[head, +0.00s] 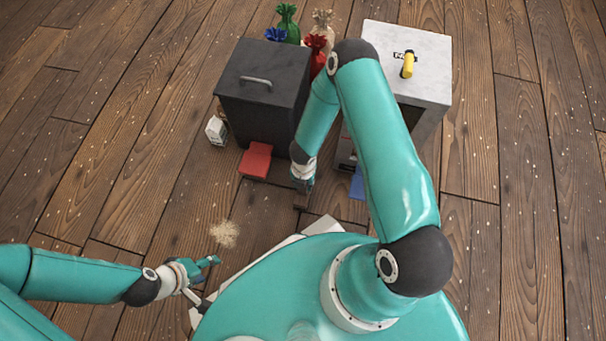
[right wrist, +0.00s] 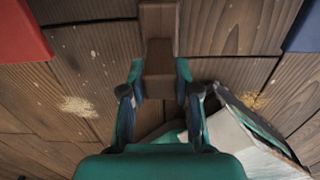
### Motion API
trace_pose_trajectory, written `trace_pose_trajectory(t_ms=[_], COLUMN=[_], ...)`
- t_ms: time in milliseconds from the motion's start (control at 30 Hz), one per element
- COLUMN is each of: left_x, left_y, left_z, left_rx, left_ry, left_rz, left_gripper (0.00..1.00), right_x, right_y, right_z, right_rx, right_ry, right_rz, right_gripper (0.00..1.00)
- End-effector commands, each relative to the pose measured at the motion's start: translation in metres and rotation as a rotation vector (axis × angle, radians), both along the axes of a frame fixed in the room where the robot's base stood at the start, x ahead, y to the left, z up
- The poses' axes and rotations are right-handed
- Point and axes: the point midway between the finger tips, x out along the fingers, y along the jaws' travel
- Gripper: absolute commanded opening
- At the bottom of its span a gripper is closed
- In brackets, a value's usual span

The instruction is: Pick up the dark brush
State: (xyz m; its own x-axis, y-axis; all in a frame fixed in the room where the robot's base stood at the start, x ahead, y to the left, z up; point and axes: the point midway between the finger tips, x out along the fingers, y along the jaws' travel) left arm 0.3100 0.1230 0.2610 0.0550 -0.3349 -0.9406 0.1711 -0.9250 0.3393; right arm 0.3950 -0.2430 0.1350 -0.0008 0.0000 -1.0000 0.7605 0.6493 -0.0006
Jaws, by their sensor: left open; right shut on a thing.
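The dark brush (right wrist: 159,58) is a dark brown, blocky thing between the fingers of my right gripper (right wrist: 160,88) in the right wrist view. The fingers are shut on it, one on each side. In the head view my right gripper (head: 303,184) points down in front of the cabinets, and a small brown part of the brush (head: 301,200) shows below it. Whether the brush touches the floor is hard to tell. My left gripper (head: 209,282) is open and empty at the lower left, apart from the brush.
A pale pile of crumbs (head: 224,234) lies on the wooden floor. A red block (head: 256,161) and a blue block (head: 357,185) lie before the black cabinet (head: 258,100) and the grey-white cabinet (head: 440,70). A small carton (head: 216,130) and several tied sacks (head: 287,20) stand nearby.

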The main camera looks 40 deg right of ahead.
Motion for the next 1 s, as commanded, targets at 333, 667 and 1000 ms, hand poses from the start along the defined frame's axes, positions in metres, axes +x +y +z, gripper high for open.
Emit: trace_pose_trajectory(t_ms=[333, 667, 1000], left_x=[0.0, 0.0, 0.0], left_y=[0.0, 0.0, 0.0], left_z=[0.0, 0.004, 0.03], left_rx=[0.0, 0.0, 0.0], left_ry=[0.0, 0.0, 0.0], left_rz=[0.0, 0.0, 0.0], left_gripper=[0.56, 0.56, 0.56], right_x=[0.0, 0.001, 0.001], right_y=[0.0, -0.001, -0.001], right_z=[0.0, 0.01, 0.068], right_rx=[0.0, 0.0, -0.001], right_ry=[0.0, -0.001, -0.003], right_rz=[-0.001, -0.001, 0.0], right_gripper=[0.0, 0.0, 0.0])
